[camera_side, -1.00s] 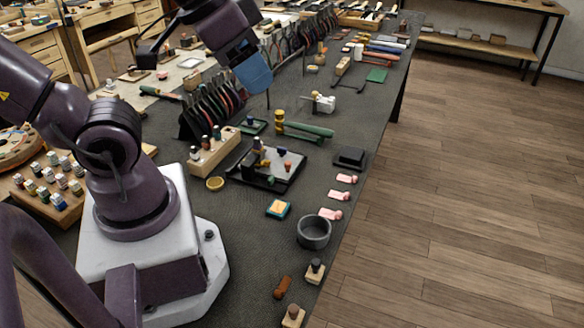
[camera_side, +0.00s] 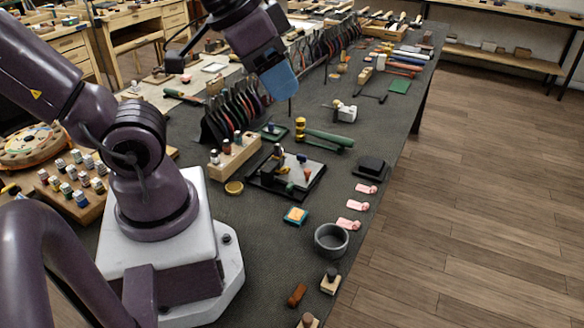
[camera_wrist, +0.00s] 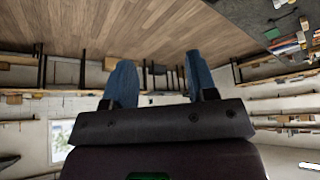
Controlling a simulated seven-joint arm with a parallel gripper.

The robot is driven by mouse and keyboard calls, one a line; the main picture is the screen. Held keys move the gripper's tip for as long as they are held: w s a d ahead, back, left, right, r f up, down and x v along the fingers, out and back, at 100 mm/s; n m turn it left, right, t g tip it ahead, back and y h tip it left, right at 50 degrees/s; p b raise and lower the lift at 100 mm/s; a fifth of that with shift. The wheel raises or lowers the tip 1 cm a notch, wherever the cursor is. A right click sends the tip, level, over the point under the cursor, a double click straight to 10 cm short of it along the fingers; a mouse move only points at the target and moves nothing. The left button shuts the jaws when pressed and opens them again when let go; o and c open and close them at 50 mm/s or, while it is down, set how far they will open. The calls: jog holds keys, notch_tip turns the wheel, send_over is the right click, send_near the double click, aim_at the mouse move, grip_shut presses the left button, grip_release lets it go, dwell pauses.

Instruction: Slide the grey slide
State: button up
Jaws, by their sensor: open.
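My gripper (camera_side: 280,82) hangs over the bench at upper middle in the side view, well above the tools and touching nothing. In the wrist view its two blue fingers (camera_wrist: 160,78) stand apart with nothing between them. A black tray-like fixture (camera_side: 254,182) lies mid-bench, nearer the arm's base than my gripper. It carries a light grey plate (camera_side: 303,181) and several small coloured pieces. I cannot tell for certain which part is the grey slide; the grey plate may be it.
A wooden block with stamps (camera_side: 235,155), a rack of pliers (camera_side: 235,110) and a green-handled mallet (camera_side: 328,138) surround the fixture. A grey bowl (camera_side: 331,239), pink pieces (camera_side: 357,206) and a black block (camera_side: 371,167) lie near the bench's right edge.

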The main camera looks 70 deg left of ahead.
jog(key=shift+c, duration=0.7)
jog(key=n+g, duration=0.6)
jog(key=n, duration=1.2)
send_over(308, 170)
notch_tip(308, 170, down, 20)
notch_tip(308, 170, down, 12)
jog(key=shift+s+r, duration=0.1)
jog(key=shift+d, duration=0.1)
grip_shut()
